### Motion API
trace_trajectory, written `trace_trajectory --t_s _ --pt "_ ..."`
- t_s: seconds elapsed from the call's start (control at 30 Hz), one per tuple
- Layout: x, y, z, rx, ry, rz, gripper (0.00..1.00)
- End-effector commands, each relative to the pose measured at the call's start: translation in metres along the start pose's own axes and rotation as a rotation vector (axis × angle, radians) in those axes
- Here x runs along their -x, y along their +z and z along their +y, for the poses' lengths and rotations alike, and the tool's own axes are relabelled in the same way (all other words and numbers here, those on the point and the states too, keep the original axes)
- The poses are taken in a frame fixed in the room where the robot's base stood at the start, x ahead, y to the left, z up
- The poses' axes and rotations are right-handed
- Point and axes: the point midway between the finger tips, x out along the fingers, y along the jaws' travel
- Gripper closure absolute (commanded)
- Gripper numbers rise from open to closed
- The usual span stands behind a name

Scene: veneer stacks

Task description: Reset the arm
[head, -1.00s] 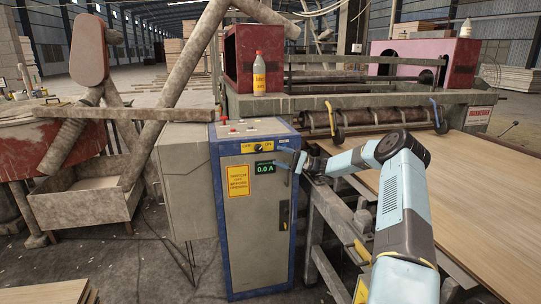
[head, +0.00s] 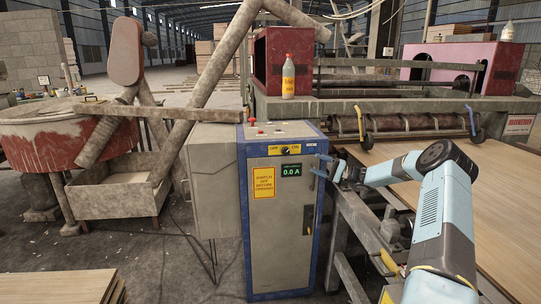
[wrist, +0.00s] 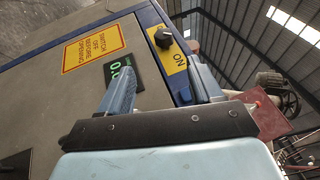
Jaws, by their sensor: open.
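My gripper (head: 322,167) is at the right side of the control cabinet's front, beside its upper right corner in the head view. In the wrist view my gripper (wrist: 160,88) shows its two blue fingers spread apart with nothing between them. The control cabinet (head: 279,225) is grey with blue edges. It carries a black rotary knob (head: 286,150) on a yellow OFF/ON plate and a green display (head: 291,170) reading 0.0 A. In the wrist view the knob (wrist: 162,38) is beyond the fingers, apart from them. I cannot tell whether a finger touches the cabinet.
A yellow bottle (head: 288,78) stands on the roller machine (head: 400,104) behind. A veneer sheet (head: 500,210) lies at the right. A red mixing tub (head: 50,140) and metal trough (head: 112,200) are at the left. A veneer stack (head: 60,287) is at the lower left.

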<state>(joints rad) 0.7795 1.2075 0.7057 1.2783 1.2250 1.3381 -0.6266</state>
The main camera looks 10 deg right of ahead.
Motion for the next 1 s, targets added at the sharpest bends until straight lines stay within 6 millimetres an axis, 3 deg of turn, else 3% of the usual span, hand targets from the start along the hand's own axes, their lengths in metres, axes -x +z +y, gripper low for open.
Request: trace_trajectory --t_s 0.17,0.3,0.53,0.77,1.0 --pt "-0.031 0.025 -0.011 0.005 0.098 -0.06 0.35" --pt "-0.064 0.058 -0.02 0.01 0.232 -0.128 0.35" --pt "-0.103 0.116 -0.033 0.029 0.453 -0.217 0.35" --pt "-0.125 0.174 -0.046 0.066 0.667 -0.277 0.35" --pt "-0.135 0.234 -0.063 0.121 0.877 -0.309 0.35"
